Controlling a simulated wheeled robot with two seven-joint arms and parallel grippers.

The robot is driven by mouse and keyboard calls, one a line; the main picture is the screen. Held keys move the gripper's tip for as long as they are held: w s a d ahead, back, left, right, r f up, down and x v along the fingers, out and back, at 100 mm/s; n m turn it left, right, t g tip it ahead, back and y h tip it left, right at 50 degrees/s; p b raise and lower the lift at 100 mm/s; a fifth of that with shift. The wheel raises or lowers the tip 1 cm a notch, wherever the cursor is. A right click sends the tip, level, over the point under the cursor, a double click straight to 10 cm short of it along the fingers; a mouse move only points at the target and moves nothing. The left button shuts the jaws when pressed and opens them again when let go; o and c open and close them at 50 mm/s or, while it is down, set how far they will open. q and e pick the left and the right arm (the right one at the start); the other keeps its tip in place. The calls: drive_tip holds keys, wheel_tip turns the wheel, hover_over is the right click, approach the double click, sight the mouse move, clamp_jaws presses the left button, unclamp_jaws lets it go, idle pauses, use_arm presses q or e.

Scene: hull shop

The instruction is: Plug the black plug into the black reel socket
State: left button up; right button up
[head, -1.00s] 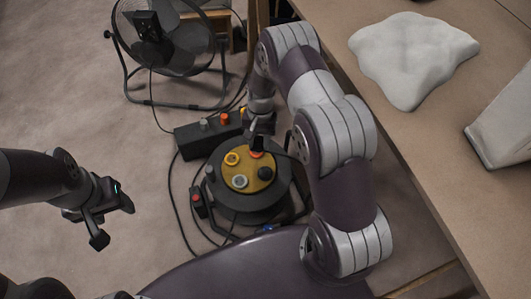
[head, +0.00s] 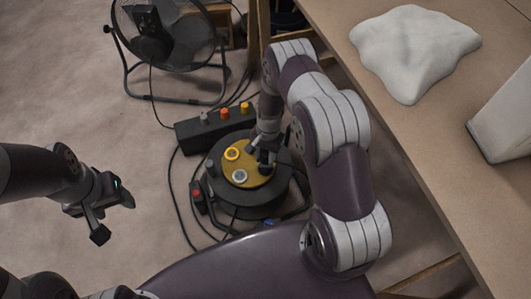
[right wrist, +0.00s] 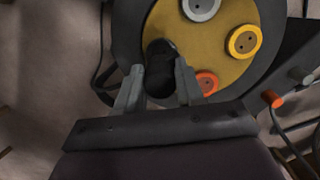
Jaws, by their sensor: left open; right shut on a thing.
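The cable reel (head: 222,194) stands on the floor with a brass-coloured round face (head: 236,184). My right gripper (head: 263,160) is low over the right side of this face. In the right wrist view its fingers are shut on the black plug (right wrist: 160,76), which is over the spot of the black reel socket (head: 265,170). The plug hides most of that socket in the wrist view, and I cannot tell whether it is inserted. The yellow socket (right wrist: 244,41), grey socket (right wrist: 201,7) and orange socket (right wrist: 206,83) are beside it. My left gripper (head: 113,218) is open and empty, away at the left.
A black power strip (head: 192,136) with grey, orange and yellow plugs lies behind the reel. A small black box with a red button (head: 196,191) is left of it. Cables run around. A fan (head: 168,38) stands behind; a workbench (head: 430,150) is at right.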

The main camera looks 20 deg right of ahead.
sight(265, 162)
drive_tip(key=shift+f+b, duration=1.45)
drive_tip(key=shift+f, duration=0.55)
drive_tip(key=shift+p, duration=0.4)
drive_tip(key=shift+f+b, duration=0.45)
drive_tip(key=shift+f, duration=0.15)
idle(0.6)
drive_tip(key=o, duration=1.1)
drive_tip(key=shift+c, duration=0.2)
drive_tip(key=shift+r, duration=0.15)
drive_tip(key=r+p, duration=0.1)
drive_tip(key=r, duration=0.2)
drive_tip(key=r+p, duration=0.2)
drive_tip(key=r, duration=0.2)
drive_tip(key=w+d+r+p, duration=0.1)
drive_tip(key=r+p, duration=0.1)
drive_tip(key=r, duration=0.2)
drive_tip(key=shift+w+d+r+p, duration=0.15)
drive_tip(key=shift+r+p, duration=0.25)
drive_tip(key=shift+r, duration=0.3)
